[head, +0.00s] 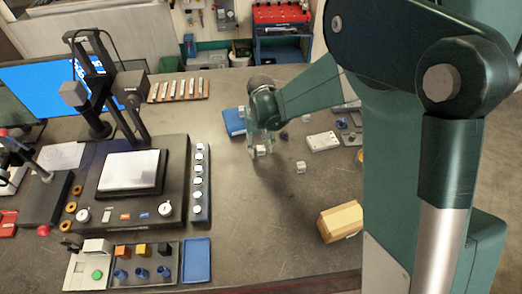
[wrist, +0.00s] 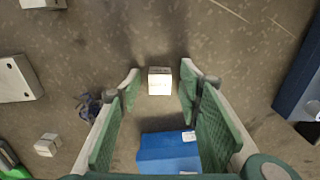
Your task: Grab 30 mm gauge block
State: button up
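A small pale block (wrist: 160,82) with faint markings on its top lies on the table between the two fingertips of my gripper (wrist: 160,88). In the head view, the block (head: 261,151) shows at the fingertips of my gripper (head: 263,146). My gripper is open, with a visible gap on each side of the block in the wrist view. Similar small blocks (wrist: 47,145) and (head: 300,167) lie apart on the table. The markings are too small to read, so I cannot tell which is the 30 mm one.
A blue box (wrist: 165,153) lies close to my fingers. A grey plate (wrist: 17,80) and a dark knobbly piece (wrist: 88,104) are at the left.

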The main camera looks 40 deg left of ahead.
aim_at(261, 148)
jog(key=c, duration=1)
jog(key=shift+r, duration=0.1)
jog(key=shift+c, duration=0.2)
notch_tip(261, 148, up, 10)
dwell(0.5)
